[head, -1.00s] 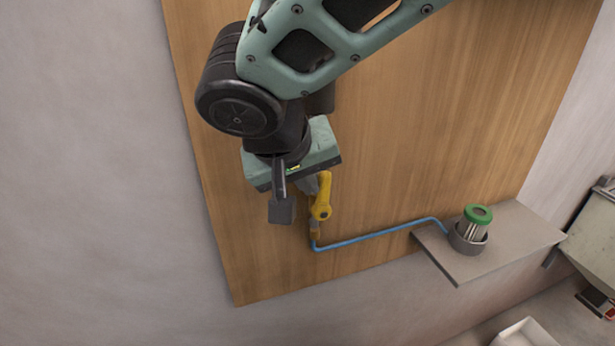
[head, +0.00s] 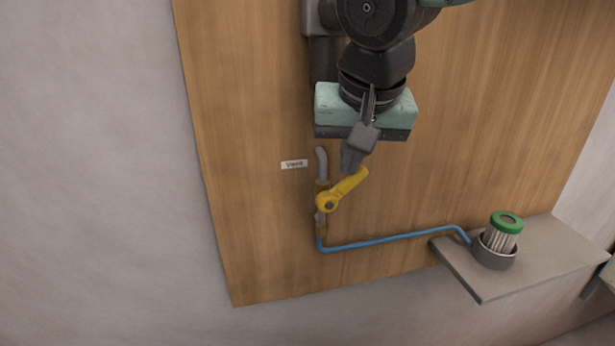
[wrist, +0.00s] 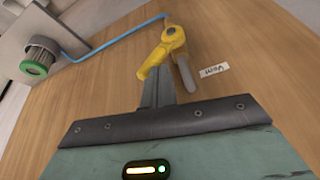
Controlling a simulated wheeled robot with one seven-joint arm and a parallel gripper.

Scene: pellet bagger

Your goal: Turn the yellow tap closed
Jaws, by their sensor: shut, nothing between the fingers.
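The yellow tap (head: 343,190) sits on a pipe on the wooden panel. Its lever slants up and to the right from the pivot in the head view. My gripper (head: 354,160) is shut and empty, with its fingertips at the upper free end of the lever. In the wrist view the shut fingers (wrist: 157,92) are close beside the tap lever (wrist: 160,53); I cannot tell for certain whether they touch. A grey pipe end (head: 321,163) rises above the tap, and a blue pipe (head: 390,237) runs from below it to the right.
A small white label (head: 294,164) is on the panel left of the pipe. A grey shelf (head: 490,285) at the right carries a green-topped filter (head: 505,229) in a grey cup (head: 494,257). The wooden panel (head: 250,240) is clear left of the tap.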

